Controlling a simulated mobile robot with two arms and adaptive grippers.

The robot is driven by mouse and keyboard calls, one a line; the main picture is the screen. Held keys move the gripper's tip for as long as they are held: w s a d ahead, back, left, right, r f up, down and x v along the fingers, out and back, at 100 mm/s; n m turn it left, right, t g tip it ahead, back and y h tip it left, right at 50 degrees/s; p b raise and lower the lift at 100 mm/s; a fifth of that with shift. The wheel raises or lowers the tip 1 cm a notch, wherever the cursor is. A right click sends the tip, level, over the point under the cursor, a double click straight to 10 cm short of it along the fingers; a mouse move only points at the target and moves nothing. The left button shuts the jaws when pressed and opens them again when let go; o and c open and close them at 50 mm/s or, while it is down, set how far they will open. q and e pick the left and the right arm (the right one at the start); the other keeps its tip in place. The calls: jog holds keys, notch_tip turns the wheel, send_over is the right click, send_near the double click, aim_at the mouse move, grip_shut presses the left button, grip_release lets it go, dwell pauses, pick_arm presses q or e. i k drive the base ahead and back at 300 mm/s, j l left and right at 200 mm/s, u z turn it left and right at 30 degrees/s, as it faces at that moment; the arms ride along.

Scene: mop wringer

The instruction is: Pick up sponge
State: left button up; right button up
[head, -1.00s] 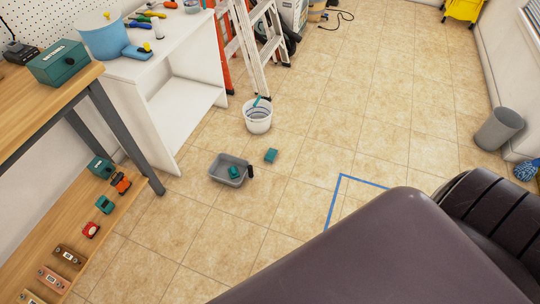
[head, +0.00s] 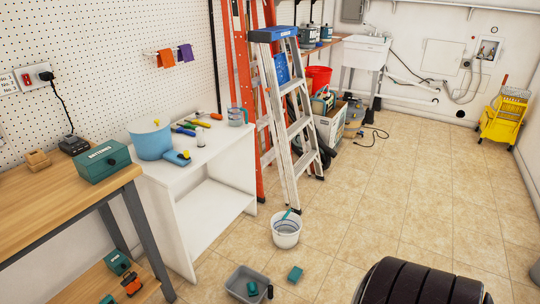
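A small teal block (head: 295,273) that looks like a sponge lies on the tiled floor, low in the head view. A grey tray (head: 236,279) beside it, on its left, holds another small teal piece (head: 252,288) and a dark item. I cannot tell for sure which of these is the sponge. Neither of my grippers is in view.
A white bucket (head: 286,231) stands behind the tray. A stepladder (head: 290,110), a white shelf unit (head: 215,195) and a wooden workbench (head: 60,195) line the left. A yellow mop wringer bucket (head: 502,122) stands far right. The middle floor is clear.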

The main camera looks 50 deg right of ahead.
aim_at(296, 272)
jog(key=l+u, duration=0.15)
jog(key=l, duration=0.35)
jog(key=l+u, duration=0.15)
jog(key=l, duration=0.35)
jog(key=l+u, duration=0.2)
jog(key=l, duration=0.3)
jog(key=k+l+u, duration=0.15)
jog(key=l, duration=0.3)
jog(key=k+l+u, duration=0.15)
jog(key=l, duration=0.35)
jog(key=i, duration=0.05)
